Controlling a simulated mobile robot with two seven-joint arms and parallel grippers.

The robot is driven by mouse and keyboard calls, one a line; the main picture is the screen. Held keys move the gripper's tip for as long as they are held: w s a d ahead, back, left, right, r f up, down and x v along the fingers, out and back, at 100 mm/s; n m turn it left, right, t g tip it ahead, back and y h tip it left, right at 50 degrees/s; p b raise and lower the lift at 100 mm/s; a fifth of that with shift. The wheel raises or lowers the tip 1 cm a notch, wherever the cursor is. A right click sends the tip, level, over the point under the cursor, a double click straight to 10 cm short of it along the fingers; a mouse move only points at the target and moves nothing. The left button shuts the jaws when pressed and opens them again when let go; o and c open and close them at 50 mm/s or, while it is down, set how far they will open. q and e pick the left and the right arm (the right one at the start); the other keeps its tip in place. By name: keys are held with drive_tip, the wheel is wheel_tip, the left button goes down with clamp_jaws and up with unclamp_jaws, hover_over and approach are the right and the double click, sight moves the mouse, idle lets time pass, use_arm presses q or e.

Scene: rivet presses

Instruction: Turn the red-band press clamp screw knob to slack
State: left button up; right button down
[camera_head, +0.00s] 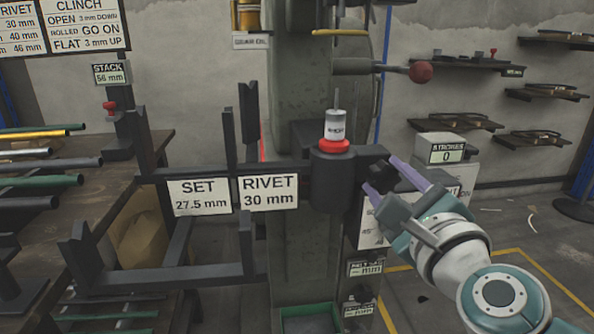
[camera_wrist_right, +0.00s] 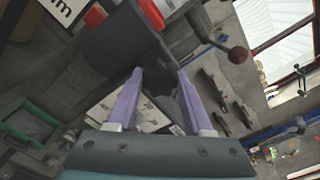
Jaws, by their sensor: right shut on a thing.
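The red-band press (camera_head: 331,180) stands in the middle of the head view, a dark cylinder with a red band (camera_head: 333,146) and a white labelled cap on top. Its black lobed clamp screw knob (camera_head: 380,174) is on the cylinder's right side. My right gripper (camera_head: 383,176) comes in from the lower right and is shut on the knob, one lilac finger on each side. In the right wrist view the dark knob (camera_wrist_right: 160,84) sits between the fingertips, partly covered by them. The knob's turn angle cannot be told. My left gripper is not in view.
A dark horizontal bar with SET (camera_head: 199,197) and RIVET (camera_head: 268,191) signs runs left of the press. A lever with a red ball (camera_head: 421,72) is above right. A STROKES counter (camera_head: 446,152) stands behind my gripper. Rods lie on a table at left.

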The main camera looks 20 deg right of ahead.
drive_tip(key=n+p, duration=0.2)
drive_tip(key=n, duration=0.4)
drive_tip(key=shift+r+n, duration=0.1)
drive_tip(key=shift+n, duration=0.2)
drive_tip(key=n+p, duration=0.1)
drive_tip(key=n, duration=0.2)
drive_tip(key=shift+n, duration=0.3)
drive_tip(key=n+p, duration=0.1)
drive_tip(key=n, duration=0.2)
drive_tip(key=shift+n, duration=0.3)
drive_tip(key=n+p, duration=0.2)
drive_tip(key=n, duration=0.8)
drive_tip(key=shift+p, duration=0.4)
drive_tip(key=shift+n, duration=1.3)
